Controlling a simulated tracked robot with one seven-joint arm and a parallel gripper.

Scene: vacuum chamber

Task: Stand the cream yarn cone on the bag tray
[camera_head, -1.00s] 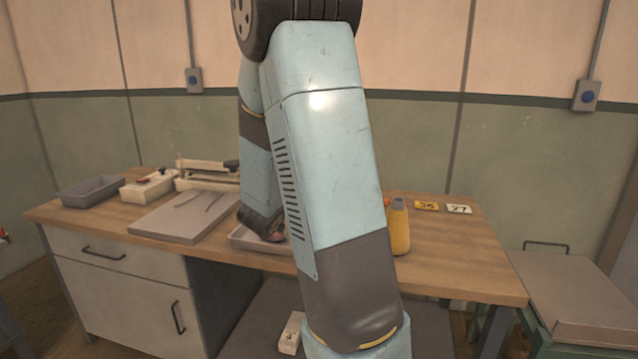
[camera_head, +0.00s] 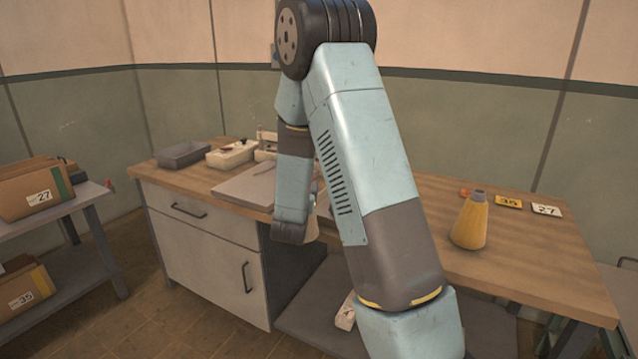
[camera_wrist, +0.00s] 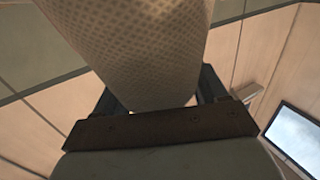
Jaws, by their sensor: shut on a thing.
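My gripper (camera_wrist: 160,95) is shut on the cream yarn cone (camera_wrist: 145,48), which has a fine lattice pattern and fills the top middle of the wrist view. The fingers show on either side of it. In the head view, my arm hides most of the gripper; only a small cream patch (camera_head: 312,228) shows beside the wrist, in front of the bench.
A grey board (camera_head: 243,184) lies left of the arm. A shelf (camera_head: 70,215) with boxes stands far left.

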